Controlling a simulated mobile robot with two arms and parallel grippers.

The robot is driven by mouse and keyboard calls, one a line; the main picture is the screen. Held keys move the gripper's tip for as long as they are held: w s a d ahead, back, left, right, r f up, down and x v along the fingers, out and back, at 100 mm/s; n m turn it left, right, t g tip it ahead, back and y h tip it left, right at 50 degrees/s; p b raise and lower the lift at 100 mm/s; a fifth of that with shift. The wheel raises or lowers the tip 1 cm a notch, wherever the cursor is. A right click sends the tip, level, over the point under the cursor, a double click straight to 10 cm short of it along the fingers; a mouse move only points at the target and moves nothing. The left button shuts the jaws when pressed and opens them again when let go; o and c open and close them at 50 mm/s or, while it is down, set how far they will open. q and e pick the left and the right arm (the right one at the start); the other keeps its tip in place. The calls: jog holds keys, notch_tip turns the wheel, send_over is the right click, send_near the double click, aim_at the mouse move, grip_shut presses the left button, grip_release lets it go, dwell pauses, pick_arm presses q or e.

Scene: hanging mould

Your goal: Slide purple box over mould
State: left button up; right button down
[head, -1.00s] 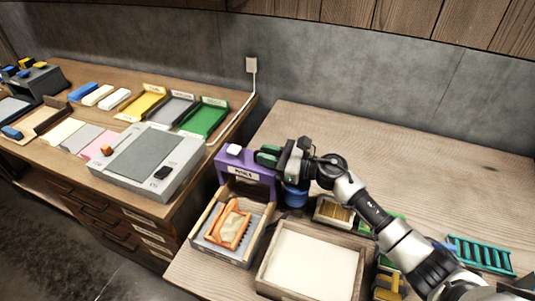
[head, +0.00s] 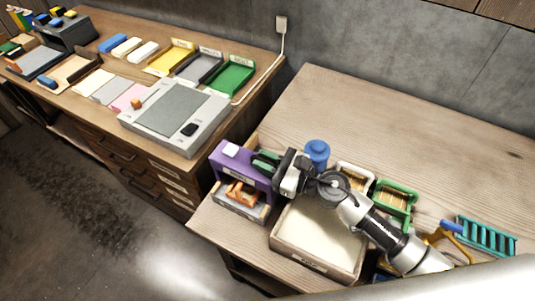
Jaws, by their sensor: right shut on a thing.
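The purple box (head: 233,166) is an upright arch-like cover with a white block on top and a label on its front. It stands over the back part of a wooden tray (head: 232,206). The orange mould (head: 242,193) lies in that tray, its front part showing below the box's front edge and its rear hidden by the box. My right gripper (head: 266,161) is shut on the right side of the purple box. My left gripper is not in view.
A wooden bin with pale filling (head: 318,240) stands right of the mould tray. Behind it are a blue jar (head: 317,152) and a green crate (head: 395,198). A teal rack (head: 486,237) lies far right. The table's back is clear.

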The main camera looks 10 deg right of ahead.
jog(key=c, duration=1.1)
grip_release()
jog(key=shift+s+a, duration=0.1)
jog(key=shift+s, duration=0.05)
jog(key=shift+c, duration=0.2)
jog(key=shift+s+d+f, duration=0.1)
jog(key=shift+d+f, duration=0.05)
jog(key=shift+d, duration=0.15)
jog(key=b+v, duration=0.5)
jog(key=v, duration=0.5)
jog(key=shift+s, duration=0.15)
